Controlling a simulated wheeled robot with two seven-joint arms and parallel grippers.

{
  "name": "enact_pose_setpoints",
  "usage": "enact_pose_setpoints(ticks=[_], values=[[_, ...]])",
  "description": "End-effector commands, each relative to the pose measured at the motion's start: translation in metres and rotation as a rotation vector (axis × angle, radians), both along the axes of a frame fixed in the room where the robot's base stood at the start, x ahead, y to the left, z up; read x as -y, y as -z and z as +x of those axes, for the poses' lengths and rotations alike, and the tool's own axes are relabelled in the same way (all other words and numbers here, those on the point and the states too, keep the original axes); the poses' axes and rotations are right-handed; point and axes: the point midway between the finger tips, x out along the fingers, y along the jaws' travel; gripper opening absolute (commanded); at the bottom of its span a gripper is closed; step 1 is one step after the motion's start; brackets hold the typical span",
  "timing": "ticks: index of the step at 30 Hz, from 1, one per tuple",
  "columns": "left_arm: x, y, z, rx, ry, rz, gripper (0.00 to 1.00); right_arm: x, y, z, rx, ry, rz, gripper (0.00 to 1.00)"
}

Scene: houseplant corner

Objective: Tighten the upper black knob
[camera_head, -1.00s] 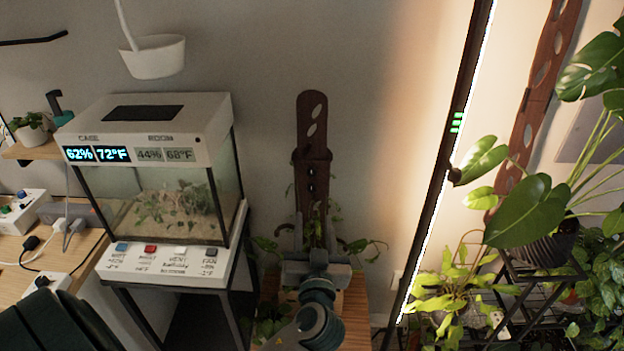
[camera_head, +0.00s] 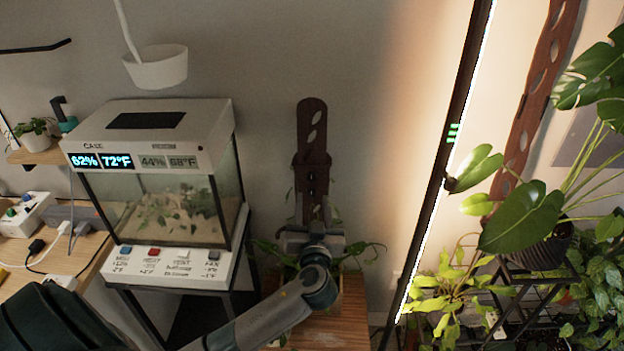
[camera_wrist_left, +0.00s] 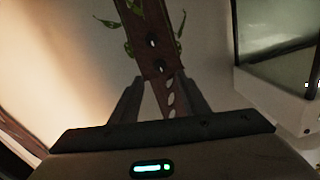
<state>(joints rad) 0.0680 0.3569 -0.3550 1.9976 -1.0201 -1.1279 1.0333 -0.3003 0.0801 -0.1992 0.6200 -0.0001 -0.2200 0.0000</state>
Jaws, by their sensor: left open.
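The brown slotted post (camera_head: 312,180) stands against the wall in the head view. In the left wrist view, which is turned upside down, two black knobs sit on it. The upper black knob (camera_wrist_left: 159,66) is the one lower in that picture, close to the gap between my fingertips. The other black knob (camera_wrist_left: 152,41) is farther off. My left gripper (camera_head: 314,212) is open in front of the post, below its overlapping joint. It also shows in the wrist view (camera_wrist_left: 158,80), with a finger on either side of the post's image. No contact with a knob shows. My right gripper is out of view.
A glass terrarium case (camera_head: 150,150) with a button panel stands left of the post. A lit lamp pole (camera_head: 440,180) and plants on a black rack (camera_head: 525,285) are to the right. Climbing leaves (camera_wrist_left: 135,7) grow around the post. A wooden stand (camera_head: 345,315) is below.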

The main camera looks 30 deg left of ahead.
Motion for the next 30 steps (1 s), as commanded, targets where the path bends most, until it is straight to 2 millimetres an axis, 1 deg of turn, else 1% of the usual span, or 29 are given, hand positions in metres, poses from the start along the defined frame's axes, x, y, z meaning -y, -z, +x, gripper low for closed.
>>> enact_pose_setpoints(ticks=[1,6,10,15,20,28,29,30], values=[[-0.005,-0.004,0.009,0.000,0.000,0.004,0.42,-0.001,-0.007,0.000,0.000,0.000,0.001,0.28],[-0.023,-0.004,0.034,0.000,-0.001,0.004,0.42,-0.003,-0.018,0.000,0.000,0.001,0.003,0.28],[-0.034,-0.003,0.050,0.000,0.000,0.002,0.42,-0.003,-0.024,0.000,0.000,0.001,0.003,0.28],[-0.043,-0.001,0.063,0.000,0.000,0.001,0.42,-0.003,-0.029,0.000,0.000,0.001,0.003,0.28],[-0.047,0.000,0.068,-0.001,0.001,0.001,0.42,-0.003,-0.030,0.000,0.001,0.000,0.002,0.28],[-0.047,0.001,0.068,0.000,0.001,0.000,0.42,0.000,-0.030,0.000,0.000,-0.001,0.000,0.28],[-0.047,0.001,0.068,0.000,0.001,0.000,0.37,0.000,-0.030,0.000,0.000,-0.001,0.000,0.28],[-0.047,0.001,0.068,0.000,0.001,0.000,0.27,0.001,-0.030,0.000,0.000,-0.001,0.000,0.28]])
